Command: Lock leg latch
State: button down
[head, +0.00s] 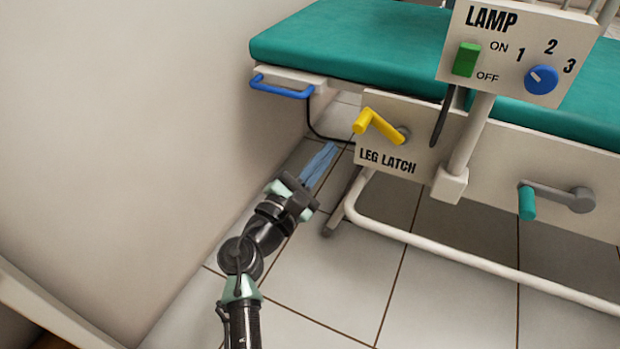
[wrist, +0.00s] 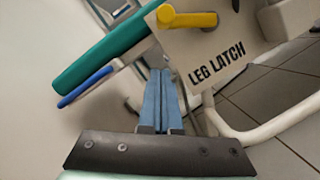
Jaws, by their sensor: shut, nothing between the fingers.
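The leg latch (head: 378,125) is a yellow bent handle on a grey pivot, on a cream panel (head: 385,165) marked LEG LATCH.
A green padded couch (head: 340,45) spans the top, with a blue handle (head: 282,87) at its left end. A lamp panel (head: 515,50) stands at the right. A teal-gripped crank (head: 527,203) is further right. A white frame tube (head: 430,250) runs low. A wall (head: 120,110) bounds the left.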

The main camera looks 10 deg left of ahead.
aim_at(382, 133)
jog(key=shift+w+d+r+p, duration=0.25)
jog(key=shift+d+r+p, duration=0.6)
jog(key=shift+r+p, duration=0.05)
jog(key=shift+w+d+r+p, duration=0.25)
jog(key=shift+d+r+p, duration=0.55)
jog(key=shift+r+p, duration=0.05)
jog(key=shift+r, duration=0.1)
jog(key=shift+r+m, duration=0.2)
jog(key=shift+m, duration=0.2)
